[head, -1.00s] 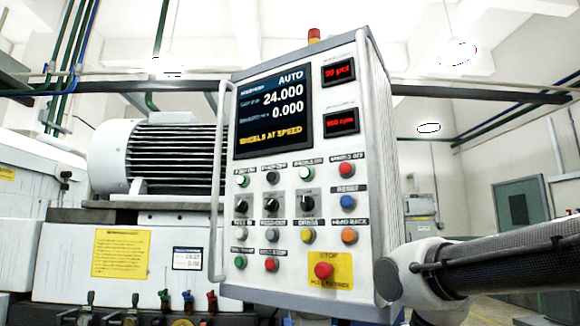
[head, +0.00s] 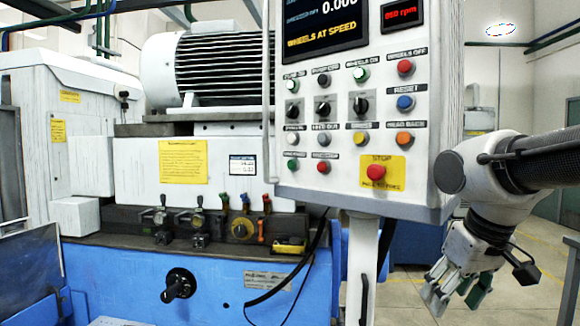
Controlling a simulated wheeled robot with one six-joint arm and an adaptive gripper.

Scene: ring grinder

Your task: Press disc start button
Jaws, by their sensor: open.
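The control panel (head: 430,150) fills the upper right of the head view. In its lowest row, at the left, is a green button (head: 292,166) that looks like the disc start button; its small label is blurred. A red button (head: 323,167) sits just right of it. My gripper (head: 458,290) hangs below and to the right of the panel, pointing down. Its fingers are apart with nothing between them, and it is clear of the panel and buttons.
A red mushroom stop button (head: 376,172) on a yellow plate is right of the lowest row. The panel's screen (head: 320,30) reads WHEELS AT SPEED. A grey post (head: 361,270) stands under the panel. The blue machine base (head: 120,270) is at left; open floor (head: 545,250) lies right.

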